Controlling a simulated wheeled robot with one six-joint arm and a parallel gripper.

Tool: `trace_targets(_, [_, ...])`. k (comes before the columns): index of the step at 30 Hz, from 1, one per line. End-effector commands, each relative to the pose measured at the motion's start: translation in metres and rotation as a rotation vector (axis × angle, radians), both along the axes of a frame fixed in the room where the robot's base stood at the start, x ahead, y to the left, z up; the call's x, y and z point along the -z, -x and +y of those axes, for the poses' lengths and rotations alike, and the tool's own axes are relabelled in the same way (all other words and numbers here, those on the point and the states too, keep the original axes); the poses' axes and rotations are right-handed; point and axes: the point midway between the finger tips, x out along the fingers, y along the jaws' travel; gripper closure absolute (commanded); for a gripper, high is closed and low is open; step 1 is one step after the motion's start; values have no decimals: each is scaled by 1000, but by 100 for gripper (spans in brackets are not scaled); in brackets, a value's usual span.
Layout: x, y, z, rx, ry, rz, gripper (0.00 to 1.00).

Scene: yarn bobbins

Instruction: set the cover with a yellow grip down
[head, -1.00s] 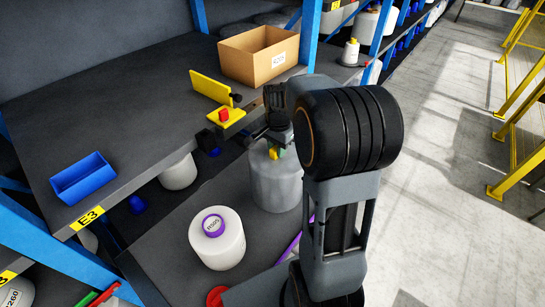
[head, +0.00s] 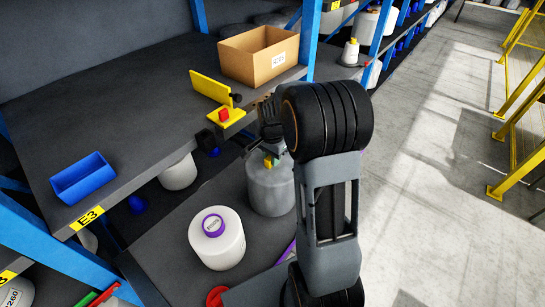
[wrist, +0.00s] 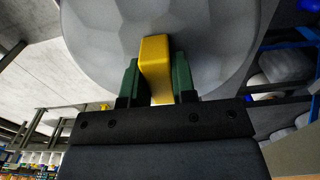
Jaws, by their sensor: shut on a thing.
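The cover is a pale grey, round-sided body (head: 271,190) at the middle of the head view. It stands upright beside the front edge of the upper shelf. Its yellow grip (head: 268,161) sticks up from the top. My gripper (head: 272,157) is shut on this grip, with the cover below it. In the wrist view the yellow grip (wrist: 155,68) sits between the two green fingers (wrist: 155,80), and the cover's faceted grey surface (wrist: 215,35) fills the top. I cannot tell whether the cover's bottom touches the lower surface.
A white bobbin with a purple ring (head: 216,240) stands on the dark lower surface (head: 185,225), left of the cover. A yellow bracket with a red block (head: 223,115), a cardboard box (head: 260,58) and a blue bin (head: 83,178) are on the upper shelf (head: 130,110).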

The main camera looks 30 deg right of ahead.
Motion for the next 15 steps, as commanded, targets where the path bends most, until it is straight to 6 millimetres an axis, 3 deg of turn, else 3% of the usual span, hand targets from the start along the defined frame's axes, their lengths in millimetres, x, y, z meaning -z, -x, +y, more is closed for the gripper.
trace_targets(3, [4,0,0,0,0,0,100])
trace_targets(4, [3,0,0,0,0,0,73])
trace_targets(11, [3,0,0,0,0,0,51])
trace_targets(15, [3,0,0,0,0,0,50])
